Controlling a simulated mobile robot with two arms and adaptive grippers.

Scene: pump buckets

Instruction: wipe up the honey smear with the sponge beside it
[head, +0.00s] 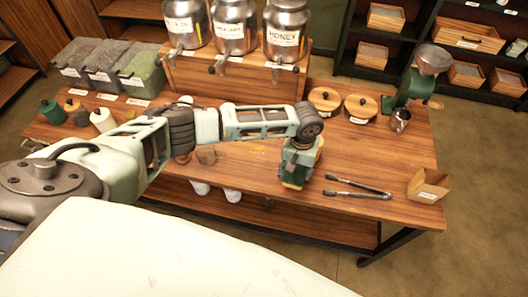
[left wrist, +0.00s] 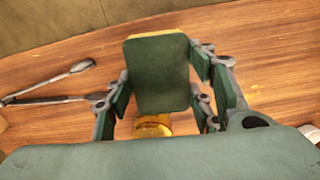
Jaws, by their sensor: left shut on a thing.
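A sponge (left wrist: 160,75), dark green on its broad face with a yellow edge, is held between the fingers of my left gripper (left wrist: 160,108). In the head view my left gripper (head: 297,178) points down over the front middle of the wooden table, shut on the sponge, whose yellowish edge (head: 319,146) shows there. I cannot tell whether the sponge touches the table. Faint amber honey spots (head: 258,150) lie on the table left of the gripper; some (left wrist: 257,88) show right of it in the left wrist view. My right gripper is not in view.
Metal tongs (head: 357,187) and a small wooden box (head: 428,186) lie right of the gripper. A golden round object (left wrist: 152,125) shows below the sponge. Metal dispensers, one labelled HONEY (head: 287,35), stand on a raised shelf behind. Two round wooden lids (head: 361,106) sit at the back.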

